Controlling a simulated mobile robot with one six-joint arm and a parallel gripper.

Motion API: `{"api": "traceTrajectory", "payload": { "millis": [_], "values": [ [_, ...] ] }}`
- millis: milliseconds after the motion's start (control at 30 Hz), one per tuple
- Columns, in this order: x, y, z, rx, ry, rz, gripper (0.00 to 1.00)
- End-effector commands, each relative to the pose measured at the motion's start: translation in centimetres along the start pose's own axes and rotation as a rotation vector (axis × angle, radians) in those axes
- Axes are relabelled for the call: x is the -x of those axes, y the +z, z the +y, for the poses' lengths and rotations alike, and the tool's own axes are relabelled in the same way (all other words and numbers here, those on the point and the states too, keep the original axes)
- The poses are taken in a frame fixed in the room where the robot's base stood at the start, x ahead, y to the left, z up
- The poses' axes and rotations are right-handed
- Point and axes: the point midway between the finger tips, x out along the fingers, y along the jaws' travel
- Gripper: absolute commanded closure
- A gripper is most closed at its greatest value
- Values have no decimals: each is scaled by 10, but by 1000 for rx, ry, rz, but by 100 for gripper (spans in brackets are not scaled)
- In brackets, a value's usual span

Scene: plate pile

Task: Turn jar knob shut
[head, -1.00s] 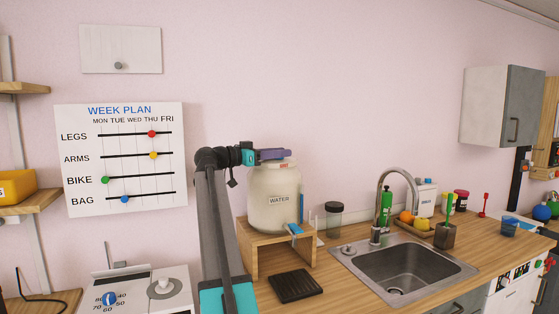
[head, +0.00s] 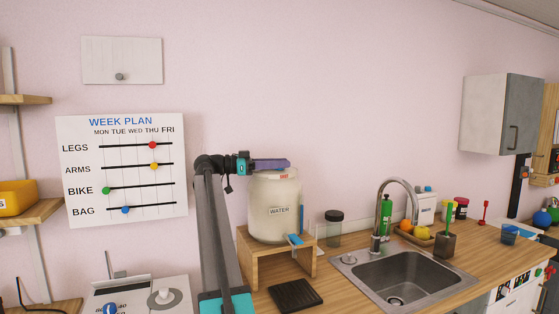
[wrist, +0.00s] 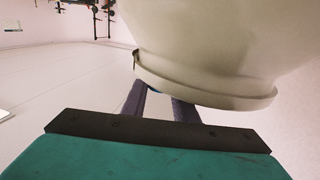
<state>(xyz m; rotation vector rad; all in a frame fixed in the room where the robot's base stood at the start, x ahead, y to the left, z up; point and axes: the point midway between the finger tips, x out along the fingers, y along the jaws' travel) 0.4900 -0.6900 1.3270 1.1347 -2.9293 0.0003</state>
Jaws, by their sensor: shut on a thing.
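The cream jar (head: 274,225) labelled WATER stands upright on a small wooden stand. A blue tap piece (head: 295,239) shows low on its right front, with a thin blue upright strip (head: 301,219) beside it. My gripper (head: 287,163) reaches in from the left, its purple fingers lying level across the top of the jar's lid. In the wrist view the fingers (wrist: 160,102) pass behind the jar's rim (wrist: 205,92). They are shut on what seems to be the jar's knob, which the rim and fingers hide; only a speck of blue shows between them.
The wooden stand (head: 247,262) sits on the counter, with a black ridged tray (head: 295,294) before it. A dark-lidded glass jar (head: 334,230) stands close on the right, then the sink (head: 400,280). The wall above the jar is clear.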

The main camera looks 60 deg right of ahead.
Motion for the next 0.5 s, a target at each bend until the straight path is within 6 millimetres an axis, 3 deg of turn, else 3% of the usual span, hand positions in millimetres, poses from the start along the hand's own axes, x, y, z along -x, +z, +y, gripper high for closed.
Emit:
{"api": "traceTrajectory", "payload": {
  "millis": [500],
  "values": [
    [-1,-5,0,2,115,0,96]
  ]
}}
